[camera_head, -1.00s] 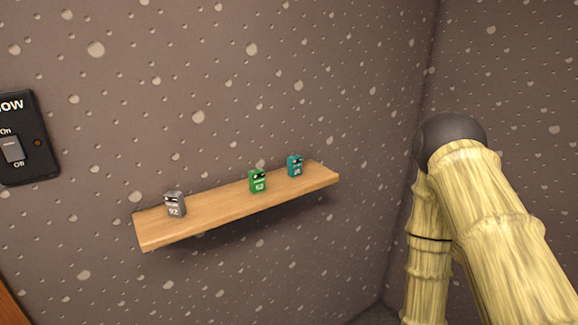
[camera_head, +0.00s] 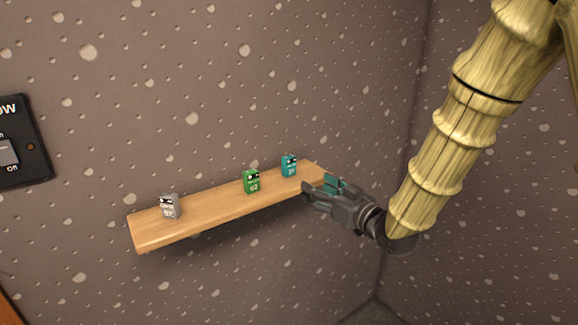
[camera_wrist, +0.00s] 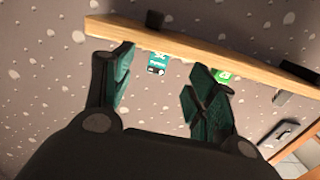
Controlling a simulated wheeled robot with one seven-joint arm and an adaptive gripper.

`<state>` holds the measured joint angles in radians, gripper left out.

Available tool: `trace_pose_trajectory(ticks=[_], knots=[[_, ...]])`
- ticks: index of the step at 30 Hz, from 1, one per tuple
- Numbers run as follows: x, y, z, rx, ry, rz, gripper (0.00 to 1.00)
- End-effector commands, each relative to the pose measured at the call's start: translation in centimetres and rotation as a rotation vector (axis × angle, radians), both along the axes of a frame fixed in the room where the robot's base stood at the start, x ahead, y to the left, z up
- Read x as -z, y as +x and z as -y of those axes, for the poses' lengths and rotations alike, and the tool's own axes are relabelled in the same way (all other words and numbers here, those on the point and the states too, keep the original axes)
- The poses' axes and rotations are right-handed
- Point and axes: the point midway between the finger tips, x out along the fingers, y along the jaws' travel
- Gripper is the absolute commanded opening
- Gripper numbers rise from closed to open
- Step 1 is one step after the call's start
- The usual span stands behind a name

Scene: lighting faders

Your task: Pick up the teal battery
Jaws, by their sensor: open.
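The teal battery (camera_head: 289,166) stands upright near the right end of the wooden shelf (camera_head: 215,205). In the wrist view the teal battery (camera_wrist: 157,64) shows beyond the shelf's edge, between the two fingers and nearer the left one. My gripper (camera_head: 320,190) is open and empty at the shelf's right front edge, just to the right of and a little below the teal battery, apart from it. The gripper's fingers also fill the middle of the wrist view (camera_wrist: 158,85).
A green battery (camera_head: 251,181) stands left of the teal one, and a grey battery (camera_head: 169,206) stands near the shelf's left end. A black switch panel (camera_head: 22,140) is on the wall at the left. Speckled walls meet in a corner at the right.

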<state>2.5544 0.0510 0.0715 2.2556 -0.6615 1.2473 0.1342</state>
Motion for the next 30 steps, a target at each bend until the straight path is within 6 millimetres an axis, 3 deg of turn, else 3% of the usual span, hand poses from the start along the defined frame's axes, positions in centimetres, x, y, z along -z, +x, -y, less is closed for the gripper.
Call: trace_pose_trajectory(ticks=[5,30], knots=[[-2.0,0.5,-0.8,-0.02,0.007,0.038,0.57],[-3.0,7.6,-6.2,-0.02,0.007,0.036,0.57]])
